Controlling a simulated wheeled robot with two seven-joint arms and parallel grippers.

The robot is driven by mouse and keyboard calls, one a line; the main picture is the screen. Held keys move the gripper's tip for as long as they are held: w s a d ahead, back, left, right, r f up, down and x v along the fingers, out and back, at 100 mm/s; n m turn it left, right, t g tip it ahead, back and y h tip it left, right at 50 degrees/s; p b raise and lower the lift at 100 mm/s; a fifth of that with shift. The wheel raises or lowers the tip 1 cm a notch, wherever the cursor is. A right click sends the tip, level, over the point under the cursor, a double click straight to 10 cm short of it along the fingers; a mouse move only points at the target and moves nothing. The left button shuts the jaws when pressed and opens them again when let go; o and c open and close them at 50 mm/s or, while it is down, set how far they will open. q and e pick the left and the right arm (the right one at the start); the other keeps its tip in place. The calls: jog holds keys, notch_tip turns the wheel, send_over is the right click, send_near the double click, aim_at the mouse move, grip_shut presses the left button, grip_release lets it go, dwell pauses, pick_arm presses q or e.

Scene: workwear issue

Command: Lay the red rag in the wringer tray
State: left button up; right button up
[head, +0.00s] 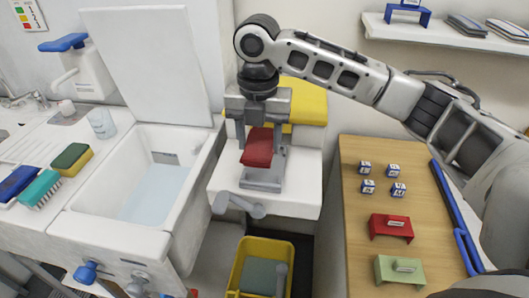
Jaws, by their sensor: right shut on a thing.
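The red rag (258,150) is held in my right gripper (260,138), which points down and is shut on it. The rag hangs just above the grey wringer tray (262,185), over its back part. The tray sits on a white stand with a grey crank handle (238,206) at its front. I cannot tell whether the rag's lower edge touches the tray. My left gripper is not in view.
A white sink (205,160) with water and a raised lid stands to the left. A yellow block (309,108) is behind the tray. A wooden table (345,235) with small cubes, a red and a green holder is to the right. A yellow bin (240,272) is below.

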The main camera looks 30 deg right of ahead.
aim_at(264, 135)
jog(key=f, duration=0.1)
jog(key=w+d+f, duration=0.2)
jog(key=shift+w+f, duration=0.1)
jog(key=shift+f, duration=0.3)
jog(key=f, duration=0.2)
jog(key=f+p, duration=0.1)
jog(key=shift+w+d, duration=0.2)
jog(key=shift+d, duration=0.1)
jog(key=shift+f, duration=0.35)
jog(key=shift+f, duration=0.15)
jog(key=o, duration=1)
jog(key=shift+o, duration=0.2)
notch_tip(264, 135, up, 12)
jog(key=shift+r+b, duration=0.15)
jog(key=shift+b, duration=0.45)
